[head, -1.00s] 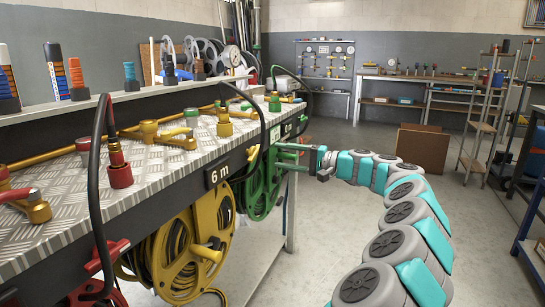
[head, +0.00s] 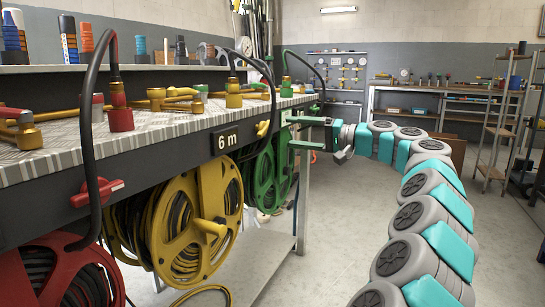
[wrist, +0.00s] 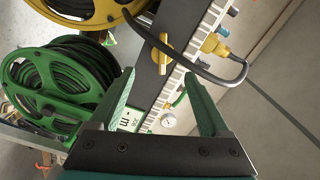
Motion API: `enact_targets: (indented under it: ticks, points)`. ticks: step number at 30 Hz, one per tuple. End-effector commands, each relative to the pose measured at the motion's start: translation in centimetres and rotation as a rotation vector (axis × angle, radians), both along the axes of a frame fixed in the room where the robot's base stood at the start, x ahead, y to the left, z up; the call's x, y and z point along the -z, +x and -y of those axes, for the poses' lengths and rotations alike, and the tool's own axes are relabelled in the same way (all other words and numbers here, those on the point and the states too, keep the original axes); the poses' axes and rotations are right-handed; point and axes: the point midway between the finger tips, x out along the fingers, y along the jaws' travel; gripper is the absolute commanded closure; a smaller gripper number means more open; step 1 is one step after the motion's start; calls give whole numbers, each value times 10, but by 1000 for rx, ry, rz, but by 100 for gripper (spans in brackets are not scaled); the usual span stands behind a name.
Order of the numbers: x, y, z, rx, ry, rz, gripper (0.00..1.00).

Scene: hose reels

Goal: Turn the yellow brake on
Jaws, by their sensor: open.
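The yellow brake (head: 263,128) is a small lever on the dark front face of the bench, above and right of the yellow reel (head: 158,222). In the wrist view the yellow brake (wrist: 161,47) shows ahead, just beyond the fingertips and roughly between their lines. My gripper (head: 292,132) is open and empty, right of the brake in the head view, in front of the green reel. Its two green fingers also show spread in the wrist view (wrist: 158,76). They do not touch the brake.
A red brake (head: 97,192) and red reel (head: 70,275) are at the near left. The green reel (head: 272,182) hangs beyond the yellow one. A black hose (wrist: 185,62) arches beside the yellow brake. The floor right of the bench is clear.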

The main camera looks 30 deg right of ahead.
Motion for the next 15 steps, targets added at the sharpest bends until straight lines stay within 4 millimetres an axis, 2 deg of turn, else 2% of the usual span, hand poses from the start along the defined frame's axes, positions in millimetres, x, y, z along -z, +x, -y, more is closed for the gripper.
enact_targets:
  ticks: [1,8,15]
  points:
    - [10,-1,-3,-1,-21,15,20]
    - [1,0,-12,-5,-61,47,20]
    - [2,26,-31,-5,-60,44,20]
